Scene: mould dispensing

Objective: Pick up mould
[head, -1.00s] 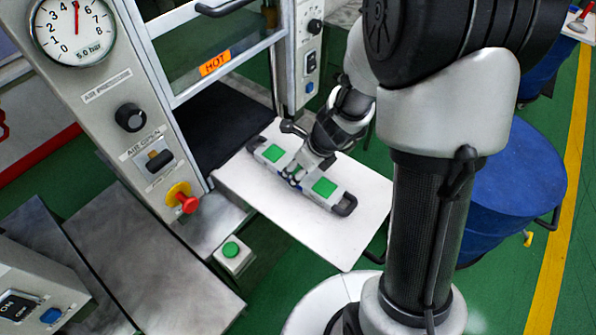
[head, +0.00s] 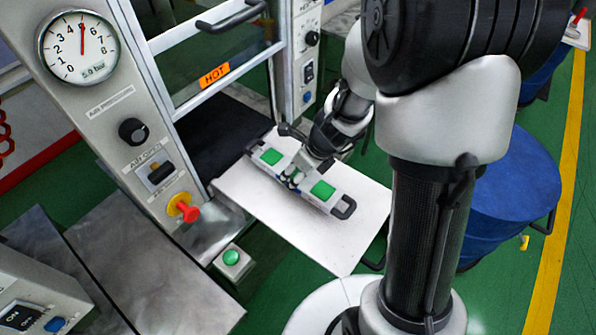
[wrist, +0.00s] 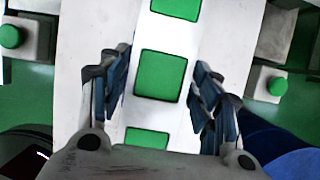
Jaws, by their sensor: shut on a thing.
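The mould (head: 322,190) is a long light-grey bar with green square pads on top and a dark loop handle at each end. It lies diagonally over the white shelf (head: 345,240) in front of the press. I cannot tell whether it rests on the shelf or hangs just above it. My gripper (head: 293,178) is at its middle from above, shut on it. In the wrist view the mould (wrist: 160,75) runs up the picture between the dark blue finger pads. My fingers hide parts of its sides.
The press has a dark opening (head: 225,130) behind the shelf under a HOT label (head: 214,75). A red knob (head: 186,209) and a green button box (head: 231,258) stand left of the shelf. A blue drum (head: 505,205) is at right. The shelf's front part is bare.

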